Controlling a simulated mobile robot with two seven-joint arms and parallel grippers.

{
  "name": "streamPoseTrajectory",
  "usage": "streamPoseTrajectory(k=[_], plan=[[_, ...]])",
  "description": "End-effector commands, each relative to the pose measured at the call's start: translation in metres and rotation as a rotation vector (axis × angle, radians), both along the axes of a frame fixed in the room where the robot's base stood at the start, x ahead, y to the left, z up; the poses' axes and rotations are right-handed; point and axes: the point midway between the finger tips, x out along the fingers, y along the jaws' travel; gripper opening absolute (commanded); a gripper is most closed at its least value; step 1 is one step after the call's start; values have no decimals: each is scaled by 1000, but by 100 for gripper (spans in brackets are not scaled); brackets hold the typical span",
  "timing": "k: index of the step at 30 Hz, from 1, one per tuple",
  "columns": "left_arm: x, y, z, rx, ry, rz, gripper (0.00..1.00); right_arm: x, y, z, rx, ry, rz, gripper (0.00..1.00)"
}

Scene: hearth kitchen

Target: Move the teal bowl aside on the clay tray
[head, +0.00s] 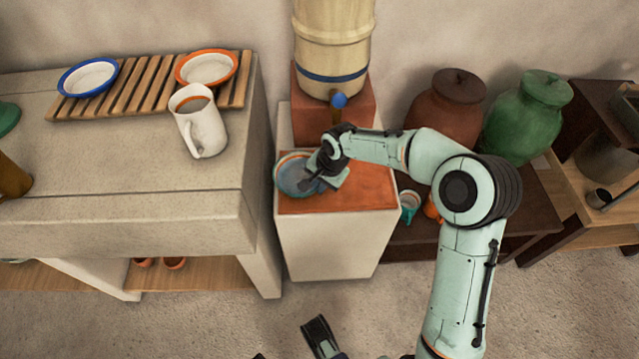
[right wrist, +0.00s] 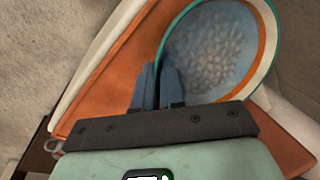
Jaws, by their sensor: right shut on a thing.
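The teal bowl (head: 288,174), with an orange band inside its rim, is at the left end of the clay tray (head: 365,192) on a pale block. My right gripper (head: 312,184) reaches in from the right and is shut on the bowl's near right rim. In the right wrist view, the closed blue fingers (right wrist: 158,82) meet the rim of the bowl (right wrist: 215,50), above the orange-brown tray (right wrist: 112,75). Part of the bowl is hidden by the gripper. A dark part of my left arm shows at the bottom edge; its fingers are not clear.
A large beige dispenser (head: 332,45) with a blue-knobbed tap (head: 338,101) stands behind the tray. A stone counter (head: 90,190) with a white jug (head: 200,122) is on the left. Brown (head: 447,100) and green (head: 527,115) jars and a small teal cup (head: 409,205) are on the right.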

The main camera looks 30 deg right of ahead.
Motion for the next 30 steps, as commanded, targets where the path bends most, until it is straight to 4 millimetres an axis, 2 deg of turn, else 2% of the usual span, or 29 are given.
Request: streamPoseTrajectory(k=[1,3,4,6,17,20,30], plan=[[0,0,0,0,1,0,39,-5,1,-7,2,21,6,0],[0,0,0,0,0,0,39,-5,1,-7,2,20,6,0],[0,0,0,0,0,0,39,-5,1,-7,2,20,6,19],[0,0,0,0,0,0,39,-4,0,-6,2,18,4,39],[-1,-1,2,-2,3,-1,39,-3,0,2,-1,6,1,39],[-7,-3,6,-9,16,-7,39,-5,-2,16,-2,4,1,39],[-37,-19,30,-48,97,-41,39,-22,-9,89,-3,4,2,39]])
